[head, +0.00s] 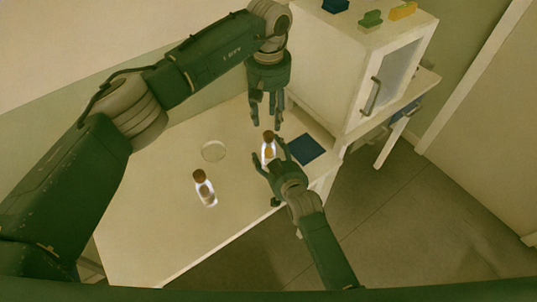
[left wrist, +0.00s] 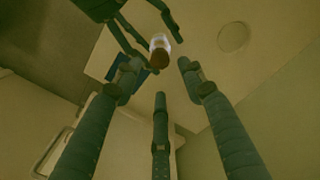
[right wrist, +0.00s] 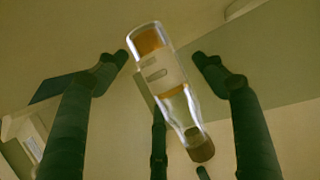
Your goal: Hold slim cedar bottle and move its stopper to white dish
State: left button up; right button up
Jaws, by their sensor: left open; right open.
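A clear bottle (head: 269,154) with amber contents and a brown stopper (head: 268,135) stands on the table. In the right wrist view this bottle (right wrist: 172,88) shows large and upside down between the spread fingers, with its label visible and its stopper (right wrist: 202,148) at the lower end. My right gripper (head: 270,160) is open around it. My left gripper (head: 266,118) is open, pointing down just above the stopper, which also shows in the left wrist view (left wrist: 158,59). The pale round dish (head: 213,151) lies left of the bottle, empty. I cannot read the label.
A second bottle (head: 206,191) with a brown top stands nearer, to the left. A dark blue mat (head: 307,150) lies right of the grippers near the table edge. A white cabinet (head: 340,75) stands behind at right. The table's left part is clear.

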aim_at(268, 133)
jog(key=c, duration=1.7)
pick_arm(q)
jog(key=shift+o, duration=0.9)
pick_arm(e)
grip_shut()
pick_arm(q)
notch_tip(268, 133, up, 5)
jog(key=shift+m, duration=0.4)
notch_tip(268, 133, down, 12)
jog(key=shift+r, duration=0.2)
jog(key=shift+c, duration=0.2)
grip_shut()
pick_arm(e)
jog(key=shift+f, duration=0.1)
pick_arm(q)
jog(key=shift+w, duration=0.1)
jog(key=shift+r, duration=0.15)
